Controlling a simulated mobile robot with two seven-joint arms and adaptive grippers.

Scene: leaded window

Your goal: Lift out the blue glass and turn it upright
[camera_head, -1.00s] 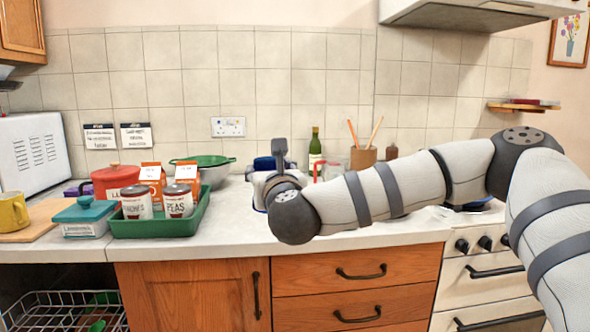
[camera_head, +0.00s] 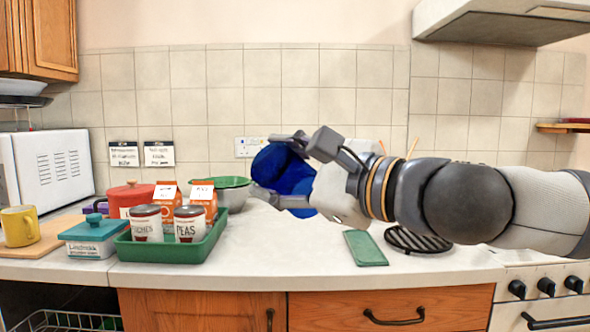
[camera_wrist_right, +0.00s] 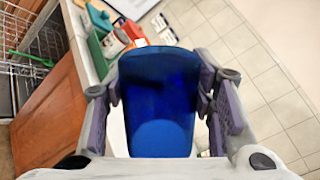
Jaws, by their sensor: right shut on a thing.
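The blue glass (camera_head: 284,170) is dark, see-through blue and is held above the counter. It looks tilted in the head view, and I cannot tell clearly which end is its mouth. My right gripper (camera_head: 272,168) reaches in from the right and is shut on the glass, one finger at the upper side and one at the lower side. In the right wrist view the glass (camera_wrist_right: 158,105) fills the space between the two fingers of the gripper (camera_wrist_right: 158,88). My left gripper is not in view.
A green tray (camera_head: 165,250) with tins and cartons stands left of the glass, with a green bowl (camera_head: 232,191) behind. A green mat (camera_head: 365,248) and a black trivet (camera_head: 418,240) lie under my arm. The counter's front middle is clear.

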